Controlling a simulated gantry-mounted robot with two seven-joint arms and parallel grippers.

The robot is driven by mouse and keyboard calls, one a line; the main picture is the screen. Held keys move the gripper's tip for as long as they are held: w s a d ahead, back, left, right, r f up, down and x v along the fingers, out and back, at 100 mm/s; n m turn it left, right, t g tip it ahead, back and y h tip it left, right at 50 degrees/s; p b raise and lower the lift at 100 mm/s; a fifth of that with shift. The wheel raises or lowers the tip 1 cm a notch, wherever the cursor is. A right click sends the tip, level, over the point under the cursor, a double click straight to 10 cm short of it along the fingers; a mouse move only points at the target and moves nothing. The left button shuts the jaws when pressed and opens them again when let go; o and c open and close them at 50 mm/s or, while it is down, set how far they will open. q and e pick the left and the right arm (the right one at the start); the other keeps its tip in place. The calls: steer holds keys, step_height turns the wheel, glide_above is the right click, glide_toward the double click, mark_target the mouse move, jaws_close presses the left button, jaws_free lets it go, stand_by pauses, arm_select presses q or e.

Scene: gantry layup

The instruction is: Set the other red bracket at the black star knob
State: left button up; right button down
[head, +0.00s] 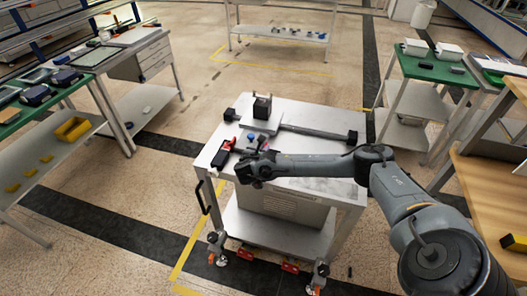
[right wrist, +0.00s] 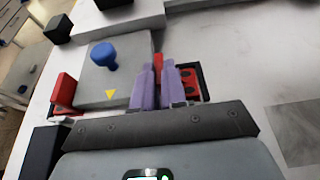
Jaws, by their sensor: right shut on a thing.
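My right gripper (head: 261,149) is over the cart's top. In the right wrist view its purple fingers (right wrist: 162,84) are shut on a red bracket (right wrist: 190,80), mostly hidden behind them. The bracket is beside the right edge of a grey block (right wrist: 124,77) carrying a blue knob (right wrist: 103,56); contact cannot be told. Another red bracket (right wrist: 65,89) stands at the block's left side and shows in the head view (head: 221,153). I cannot pick out a black star knob for certain. My left gripper is not in view.
The cart top (head: 325,117) also bears a long dark bar (head: 315,131) with a black end block (head: 352,138), and a black upright piece (head: 262,106). A green-topped table (head: 430,68) stands at the right. The cart's right side has bare room.

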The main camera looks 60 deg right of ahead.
steer(key=shift+f, duration=0.1)
steer(key=c, duration=1.2)
jaws_free()
steer(key=shift+r, duration=0.2)
